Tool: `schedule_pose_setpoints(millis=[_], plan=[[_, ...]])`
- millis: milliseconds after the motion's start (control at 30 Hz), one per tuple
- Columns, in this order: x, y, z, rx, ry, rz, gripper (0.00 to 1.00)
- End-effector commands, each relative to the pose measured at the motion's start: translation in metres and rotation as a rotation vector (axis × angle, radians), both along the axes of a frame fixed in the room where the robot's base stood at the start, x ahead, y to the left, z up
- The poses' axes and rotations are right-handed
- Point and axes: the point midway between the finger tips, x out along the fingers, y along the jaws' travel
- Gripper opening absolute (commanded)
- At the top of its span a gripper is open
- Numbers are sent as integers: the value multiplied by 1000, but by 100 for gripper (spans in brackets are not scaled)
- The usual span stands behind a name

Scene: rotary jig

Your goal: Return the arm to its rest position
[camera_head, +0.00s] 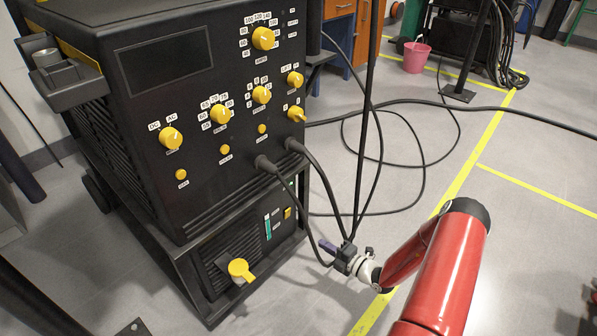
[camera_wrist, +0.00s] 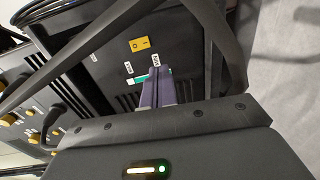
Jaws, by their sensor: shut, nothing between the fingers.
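My gripper (camera_head: 329,247) is in front of the lower right part of a black welding machine (camera_head: 150,120) in the head view. Its purple-grey fingers (camera_wrist: 157,92) show in the wrist view, shut together with nothing between them. They point toward the lower front panel, which has a yellow switch (camera_wrist: 140,44) and a teal strip. In the head view the fingertips appear apart from the panel, though the exact gap cannot be told. My red arm reaches in from the lower right.
Black cables (camera_head: 318,170) hang from the machine close to my gripper and loop over the floor. A dark upright pole (camera_head: 366,120) stands behind. A yellow knob (camera_head: 240,270) sticks out low on the machine. A pink bucket (camera_head: 416,57) is far back.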

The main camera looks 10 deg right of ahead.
Motion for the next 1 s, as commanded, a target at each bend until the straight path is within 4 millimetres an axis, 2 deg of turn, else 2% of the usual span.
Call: schedule_pose_setpoints(millis=[167, 267, 467, 600, 733, 1000], plan=[[1, 4, 11, -38, -26, 36, 0], [2, 14, 39, -142, -98, 137, 0], [-12, 53, 122, -496, -368, 488, 0], [-36, 78, 174, -744, -587, 744, 0], [-63, 96, 218, -960, -801, 975, 0], [-128, 114, 295, -1368, -1269, 1438, 0]])
